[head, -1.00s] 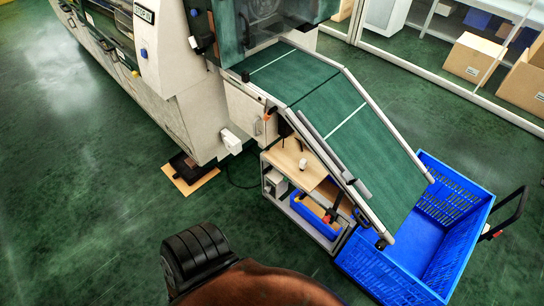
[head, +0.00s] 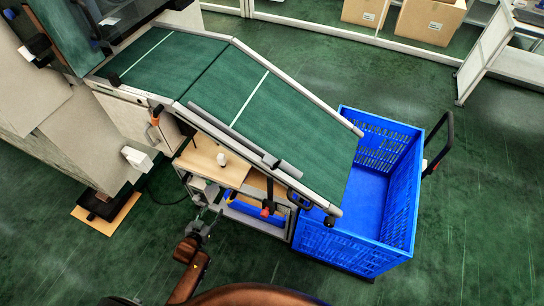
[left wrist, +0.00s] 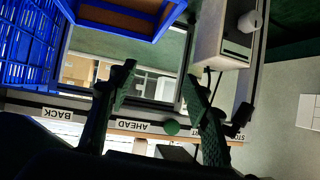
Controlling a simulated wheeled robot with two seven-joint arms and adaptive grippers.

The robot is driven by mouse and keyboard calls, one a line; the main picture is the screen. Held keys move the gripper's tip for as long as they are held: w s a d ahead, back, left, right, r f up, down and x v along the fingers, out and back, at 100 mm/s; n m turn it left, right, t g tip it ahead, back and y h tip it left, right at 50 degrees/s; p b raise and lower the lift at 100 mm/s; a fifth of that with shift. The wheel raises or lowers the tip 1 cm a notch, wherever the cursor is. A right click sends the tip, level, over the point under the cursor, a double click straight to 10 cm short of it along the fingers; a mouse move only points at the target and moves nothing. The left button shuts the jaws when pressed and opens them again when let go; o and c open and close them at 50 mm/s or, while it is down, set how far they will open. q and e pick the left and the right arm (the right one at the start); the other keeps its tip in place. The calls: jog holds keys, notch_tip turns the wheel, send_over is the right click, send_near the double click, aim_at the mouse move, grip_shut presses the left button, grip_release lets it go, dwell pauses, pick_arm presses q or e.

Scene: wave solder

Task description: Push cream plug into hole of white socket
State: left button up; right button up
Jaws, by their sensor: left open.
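The small cream plug (head: 221,159) stands on the wooden top of the small shelf unit under the sloping conveyor. The white socket (head: 138,158) sits at the lower side of the machine, to the left of the shelf unit; its hole cannot be made out. My left gripper (head: 213,200) is in front of the shelf unit, below the plug in the picture and apart from it. In the left wrist view its two fingers (left wrist: 162,78) are spread with nothing held between them. My right gripper is not in view.
The shelf unit's wooden top (head: 205,170) lies close under the green conveyor (head: 240,90). A blue bin (head: 250,214) sits on its lower shelf. A large blue crate (head: 350,245) stands at the right. The green floor in front is clear.

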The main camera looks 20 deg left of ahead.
aim_at(220, 162)
pick_arm(q)
jog(key=w+r+t+b, duration=0.1)
jog(key=w+r, duration=0.2)
jog(key=r, duration=0.2)
jog(key=w+a+r+t, duration=0.1)
jog(key=w+r+t, duration=0.1)
jog(key=w+r, duration=0.2)
jog(key=w+r+t+b, duration=0.1)
jog(key=w+r, duration=0.2)
jog(key=r, duration=0.2)
jog(key=shift+w+a+r+t+b, duration=0.15)
jog(key=shift+w+r+t+b, duration=0.2)
jog(key=shift+t, duration=0.05)
jog(key=shift+w+a+r+t, duration=0.15)
jog(key=shift+w+r+t, duration=0.25)
jog(key=shift+w+r, duration=0.2)
jog(key=shift+w, duration=0.3)
jog(key=shift+w+b, duration=0.5)
jog(key=shift+w, duration=0.5)
jog(key=w+b, duration=0.2)
jog(key=w, duration=0.2)
jog(key=shift+w+f, duration=0.1)
jog(key=shift+w, duration=0.45)
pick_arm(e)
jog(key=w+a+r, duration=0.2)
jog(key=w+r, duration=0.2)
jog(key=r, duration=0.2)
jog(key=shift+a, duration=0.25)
pick_arm(q)
grip_shut()
